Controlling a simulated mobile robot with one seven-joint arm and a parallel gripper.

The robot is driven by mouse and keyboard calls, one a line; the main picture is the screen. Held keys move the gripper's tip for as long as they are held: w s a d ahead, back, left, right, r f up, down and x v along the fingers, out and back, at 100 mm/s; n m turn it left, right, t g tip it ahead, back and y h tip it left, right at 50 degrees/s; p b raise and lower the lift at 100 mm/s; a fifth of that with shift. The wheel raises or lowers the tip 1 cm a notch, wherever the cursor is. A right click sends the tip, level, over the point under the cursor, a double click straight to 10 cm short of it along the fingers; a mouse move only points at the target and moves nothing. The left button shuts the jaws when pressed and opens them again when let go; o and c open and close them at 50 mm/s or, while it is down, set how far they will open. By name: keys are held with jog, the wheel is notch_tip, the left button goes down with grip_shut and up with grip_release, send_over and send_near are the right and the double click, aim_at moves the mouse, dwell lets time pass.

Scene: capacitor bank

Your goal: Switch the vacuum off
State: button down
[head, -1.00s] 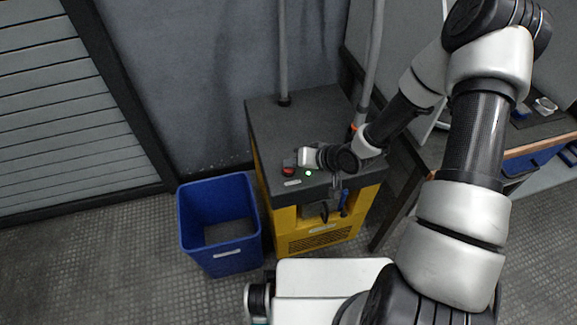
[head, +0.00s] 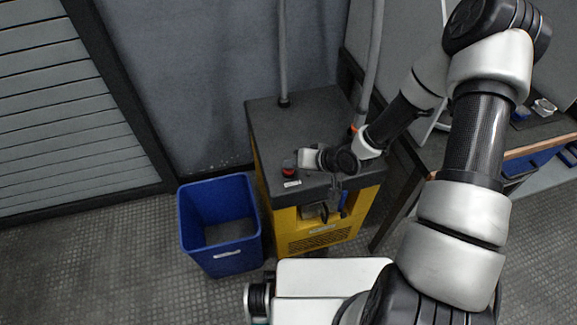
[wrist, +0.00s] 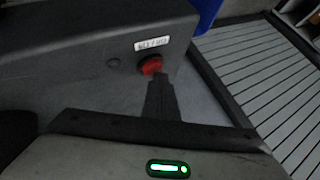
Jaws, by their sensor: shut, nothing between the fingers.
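The yellow vacuum unit with a dark grey top (head: 300,115) stands against the wall. A red button (head: 288,170) is near the left front of its top, above a small white label (head: 292,184). My gripper (wrist: 158,80) is shut, with nothing held. Its fingertips are at the red button and overlap its lower edge; I cannot tell whether they touch. In the head view my wrist hides most of the fingers.
A blue bin (head: 183,222) stands on the floor left of the unit. Grey hoses (head: 283,50) rise from its top. A workbench (head: 535,145) is at the right, a slatted shutter (head: 70,110) at the left. Dark and blue items hang at the unit's front.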

aim_at(292, 171)
notch_tip(292, 171, up, 6)
jog(key=p, duration=0.5)
